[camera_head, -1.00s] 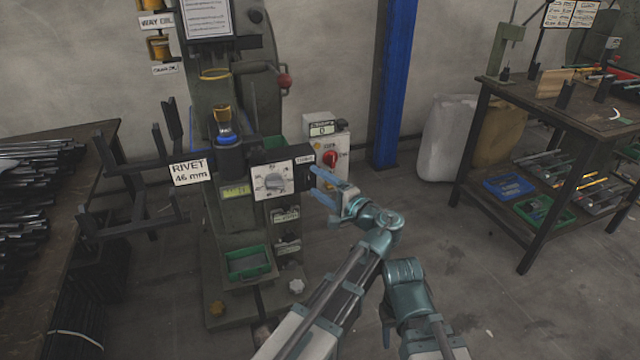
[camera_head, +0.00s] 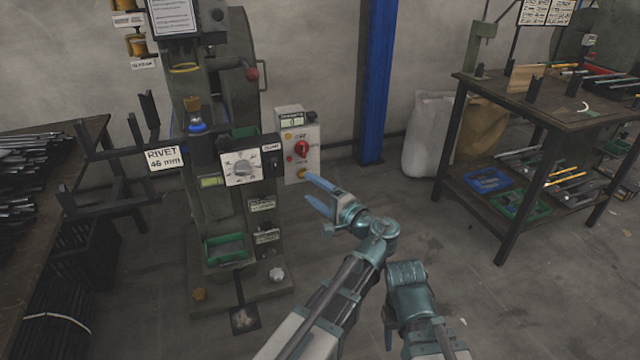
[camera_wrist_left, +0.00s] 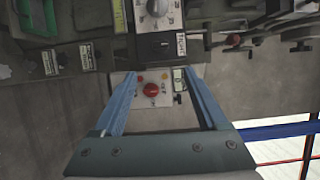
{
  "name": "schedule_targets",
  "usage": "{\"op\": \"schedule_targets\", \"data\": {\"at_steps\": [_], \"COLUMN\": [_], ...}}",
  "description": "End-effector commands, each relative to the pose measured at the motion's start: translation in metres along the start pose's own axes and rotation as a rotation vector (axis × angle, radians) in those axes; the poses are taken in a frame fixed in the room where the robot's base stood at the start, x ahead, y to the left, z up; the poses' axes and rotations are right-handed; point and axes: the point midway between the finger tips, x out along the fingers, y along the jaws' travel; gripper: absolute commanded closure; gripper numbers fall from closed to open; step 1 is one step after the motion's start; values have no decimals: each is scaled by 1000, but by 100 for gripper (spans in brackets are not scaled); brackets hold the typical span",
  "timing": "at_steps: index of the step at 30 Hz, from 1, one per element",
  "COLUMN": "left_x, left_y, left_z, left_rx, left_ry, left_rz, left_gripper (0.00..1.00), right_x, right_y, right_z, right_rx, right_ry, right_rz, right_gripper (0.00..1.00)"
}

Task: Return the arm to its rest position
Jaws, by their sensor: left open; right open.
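My left gripper (camera_head: 312,193) is open and empty, with two blue fingers apart. In the head view it is in front of the rivet press (camera_head: 225,150), a little right of and below the control box (camera_head: 299,148) with the red knob. In the left wrist view its fingers (camera_wrist_left: 160,100) frame the control box (camera_wrist_left: 148,92) at a distance, touching nothing. My right arm (camera_head: 408,295) is folded at the lower middle of the head view. Its fingertips are not clearly visible.
A dark bench (camera_head: 75,150) with black rods stands at the left. A workbench (camera_head: 540,112) with tools and trays is at the right. The floor (camera_head: 400,215) right of the press is clear.

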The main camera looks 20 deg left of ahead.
Motion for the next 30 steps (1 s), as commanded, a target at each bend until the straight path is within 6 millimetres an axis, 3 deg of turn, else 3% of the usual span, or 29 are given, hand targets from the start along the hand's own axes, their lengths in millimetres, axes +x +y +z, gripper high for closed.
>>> {"op": "schedule_targets", "data": {"at_steps": [5, 9, 16, 21, 30], "left_x": [11, 14, -21, -53, -97], "left_y": [33, 93, 177, 204, 220], "left_z": [25, 63, 106, 115, 118], "left_rx": [-41, -125, -283, -369, -479], "left_ry": [-51, -140, -275, -329, -377], "left_rz": [148, 425, 900, 1136, 1419], "left_gripper": [25, 25, 25, 25, 25], "right_x": [0, 0, 0, 0, 0], "right_y": [0, 0, 0, 0, 0], "right_z": [0, 0, 0, 0, 0], "right_rx": [0, 0, 0, 0, 0], "right_ry": [0, 0, 0, 0, 0], "right_rz": [0, 0, 0, 0, 0], "right_gripper": [50, 50, 50, 50, 50]}}
